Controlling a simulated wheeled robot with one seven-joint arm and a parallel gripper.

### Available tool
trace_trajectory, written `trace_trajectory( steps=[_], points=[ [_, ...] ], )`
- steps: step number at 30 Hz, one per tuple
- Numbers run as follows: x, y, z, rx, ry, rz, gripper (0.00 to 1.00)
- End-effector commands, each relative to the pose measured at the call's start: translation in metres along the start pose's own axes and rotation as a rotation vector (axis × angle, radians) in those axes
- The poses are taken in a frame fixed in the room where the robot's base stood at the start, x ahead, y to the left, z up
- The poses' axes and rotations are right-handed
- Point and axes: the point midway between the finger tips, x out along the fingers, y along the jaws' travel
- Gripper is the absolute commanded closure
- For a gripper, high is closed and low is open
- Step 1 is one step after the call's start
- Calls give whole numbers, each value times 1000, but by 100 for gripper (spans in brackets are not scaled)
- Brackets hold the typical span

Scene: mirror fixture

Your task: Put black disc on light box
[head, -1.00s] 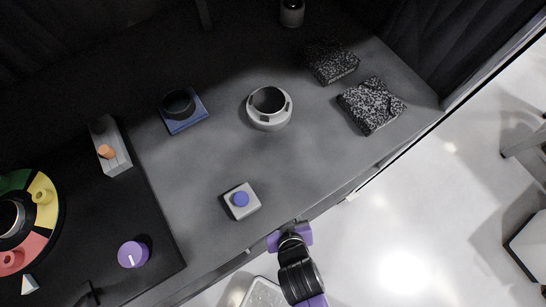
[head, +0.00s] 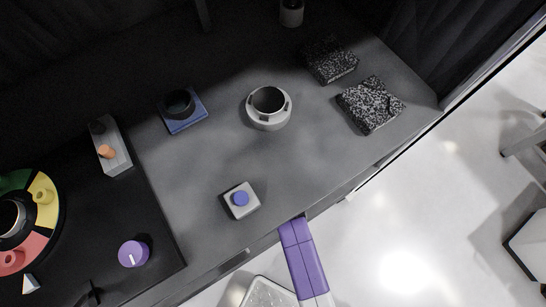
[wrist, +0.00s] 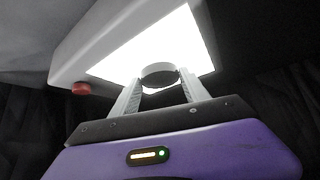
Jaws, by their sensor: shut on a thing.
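The black disc (wrist: 159,73) shows in the wrist view, held between the two grey fingers of my gripper (wrist: 158,83), which is shut on it. The light box (wrist: 85,52) fills the upper part of the wrist view, with a pale frame and a bright white panel (wrist: 125,60). A red knob or button (wrist: 82,88) sits at its lower left. The disc overlaps the panel's lower edge in the picture; I cannot tell whether they touch. In the head view, I cannot make out the disc, the light box or the gripper's fingers; only my purple arm link shows by the table edge.
The grey table (head: 200,155) holds a white ring-shaped fixture (head: 268,123), a blue block with a dark round top (head: 185,120), a small box with a purple button (head: 240,212), and two speckled blocks (head: 370,104) (head: 330,60). A purple dial (head: 133,254) stands on a dark panel at left.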

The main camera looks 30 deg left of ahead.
Motion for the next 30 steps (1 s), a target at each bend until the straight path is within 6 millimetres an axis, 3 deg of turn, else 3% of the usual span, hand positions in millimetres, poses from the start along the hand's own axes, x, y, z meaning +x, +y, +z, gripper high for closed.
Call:
trace_trajectory(
  steps=[11, 12, 15, 25, 30],
  points=[
    [3, 0, 1, 0, 4, 0, 97],
    [3, 0, 1, 0, 4, 0, 41],
    [2, 0, 1, 0, 4, 0, 25],
    [1, -1, 0, 0, 4, -1, 25],
    [-14, 1, -1, -1, 4, 1, 25]
  ],
)
